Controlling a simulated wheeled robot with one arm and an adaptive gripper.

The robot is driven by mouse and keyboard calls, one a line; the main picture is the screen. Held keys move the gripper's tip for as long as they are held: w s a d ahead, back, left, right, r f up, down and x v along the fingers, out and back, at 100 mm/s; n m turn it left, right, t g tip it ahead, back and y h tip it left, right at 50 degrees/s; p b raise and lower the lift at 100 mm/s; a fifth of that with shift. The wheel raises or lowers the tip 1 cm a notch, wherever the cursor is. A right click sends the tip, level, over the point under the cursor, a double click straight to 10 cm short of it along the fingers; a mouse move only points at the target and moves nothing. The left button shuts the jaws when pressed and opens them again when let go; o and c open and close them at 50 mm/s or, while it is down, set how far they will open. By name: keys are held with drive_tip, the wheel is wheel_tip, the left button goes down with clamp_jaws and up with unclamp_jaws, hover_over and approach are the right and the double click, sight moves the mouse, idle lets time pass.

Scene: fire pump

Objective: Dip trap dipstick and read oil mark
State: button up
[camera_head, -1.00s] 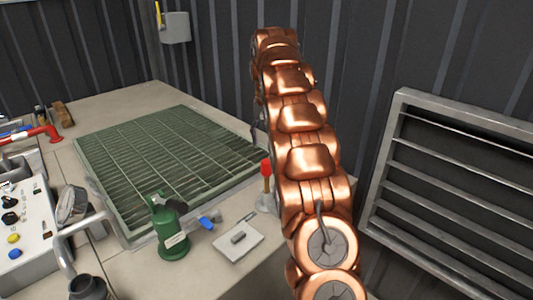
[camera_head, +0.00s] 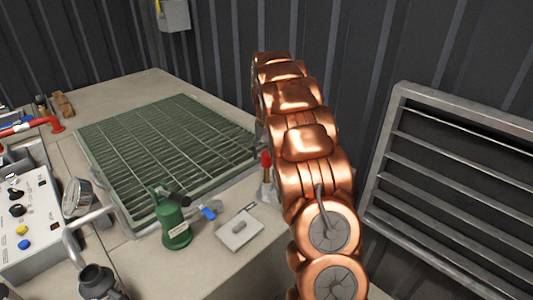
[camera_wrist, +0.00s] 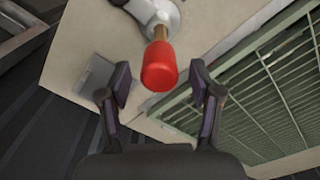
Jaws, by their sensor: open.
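A red knob (camera_head: 266,160) on a brass stem stands on a grey fitting (camera_head: 268,192) near the bench's right edge, beside the green grating. I take it as the dipstick handle. In the wrist view the red knob (camera_wrist: 159,70) and its grey fitting (camera_wrist: 154,14) show close up. My gripper (camera_wrist: 160,84) is open, with a dark finger on each side of the knob in the picture. I see no contact; whether the fingers reach the knob's depth I cannot tell. In the head view my copper arm hides much of the gripper. No oil mark is visible.
A green can (camera_head: 174,226) with a blue-tipped part and a pale plate (camera_head: 240,232) stand in front of the green grating (camera_head: 160,145). A control box (camera_head: 25,220) and gauge (camera_head: 78,197) are at left. A louvred frame (camera_head: 450,180) is on the right wall.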

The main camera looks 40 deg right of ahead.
drive_tip(key=shift+f, duration=0.5)
clamp_jaws()
idle(0.3)
